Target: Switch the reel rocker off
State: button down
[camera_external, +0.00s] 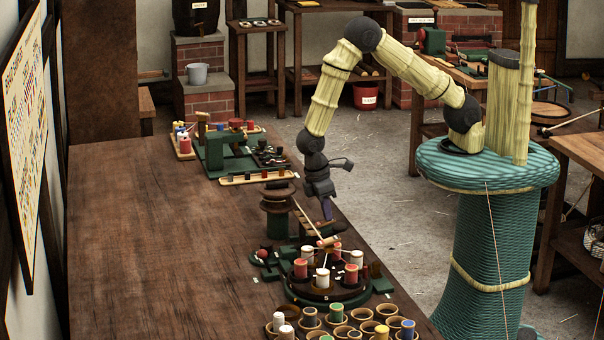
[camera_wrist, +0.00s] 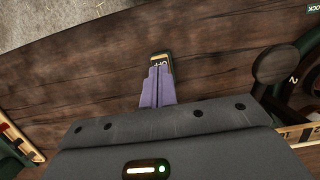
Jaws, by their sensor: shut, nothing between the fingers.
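The reel rocker (camera_wrist: 162,60) is a small dark plate with a pale OFF marking, set on the dark wooden bench top in the wrist view. My gripper (camera_wrist: 157,76) has its narrow purple fingers together, with their tips overlapping the lower part of the rocker in the picture. They hide that part of it, and I cannot tell whether they touch it or which way the rocker is tilted. In the external view my gripper (camera_external: 328,218) points down near the bench's right edge, beside a reel stand (camera_external: 277,205). I cannot make out the rocker there.
A round turntable (camera_external: 325,289) with red and white spools stands nearer the camera, with several cups in front. A green machine (camera_external: 223,153) and a shallow tray (camera_external: 258,177) lie farther back. The bench's left part (camera_external: 150,240) is clear. In the wrist view, a dark round knob (camera_wrist: 277,66) stands to the right.

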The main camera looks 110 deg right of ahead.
jog(key=shift+f, duration=0.1)
dwell(0.3)
jog(key=shift+s+f+t+b, duration=0.4)
jog(key=shift+t+b, duration=0.2)
jog(key=shift+b, duration=0.3)
jog(key=shift+s+f+t+b, duration=0.1)
jog(key=shift+s+t+b, duration=0.25)
jog(key=shift+t+b, duration=0.2)
jog(key=shift+w, duration=0.15)
